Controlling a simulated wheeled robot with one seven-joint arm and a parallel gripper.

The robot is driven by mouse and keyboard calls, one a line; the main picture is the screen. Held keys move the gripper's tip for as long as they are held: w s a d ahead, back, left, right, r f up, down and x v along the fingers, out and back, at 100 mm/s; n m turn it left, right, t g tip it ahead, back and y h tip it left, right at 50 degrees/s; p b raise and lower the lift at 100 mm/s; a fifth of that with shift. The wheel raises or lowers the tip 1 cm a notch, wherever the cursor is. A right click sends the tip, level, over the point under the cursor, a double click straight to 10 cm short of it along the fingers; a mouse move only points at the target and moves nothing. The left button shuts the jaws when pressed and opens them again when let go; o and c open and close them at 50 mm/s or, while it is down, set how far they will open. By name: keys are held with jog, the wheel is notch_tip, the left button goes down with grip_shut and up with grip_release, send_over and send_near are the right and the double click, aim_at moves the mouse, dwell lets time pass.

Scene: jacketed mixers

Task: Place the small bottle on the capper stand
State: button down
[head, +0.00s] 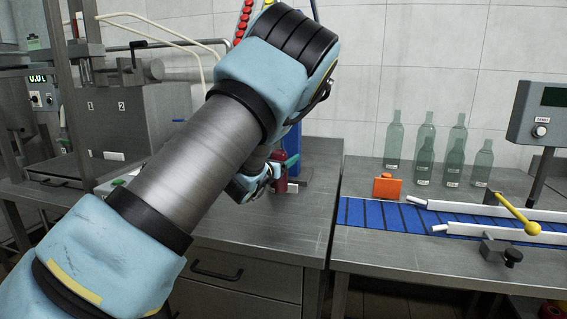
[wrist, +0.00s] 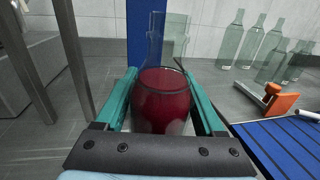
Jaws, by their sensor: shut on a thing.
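A small clear bottle with dark red liquid (wrist: 162,100) stands upright between the two green fingers of my gripper (wrist: 158,78), which is shut on it. In the head view the red bottle (head: 280,176) shows just past my gripper (head: 272,172), low over or on the left steel bench. I cannot tell whether its base touches anything. The blue upright of the capper stand (head: 293,152) is right beside the bottle there. In the wrist view the blue upright (wrist: 140,38) rises behind the bottle's neck. The stand's base is mostly hidden by my arm and the bottle.
A blue conveyor (head: 375,213) with white rails and an orange block (head: 387,187) lies to the right. Several empty green bottles (head: 424,150) stand behind it. A grey machine (head: 130,118) stands at the left. The left bench's front right (head: 300,225) is clear.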

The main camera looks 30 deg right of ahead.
jog(key=shift+f, duration=0.9)
jog(key=shift+f, duration=0.2)
grip_release()
jog(key=shift+r, duration=0.1)
jog(key=b+v, duration=0.2)
jog(key=v, duration=1)
jog(key=shift+a, duration=0.15)
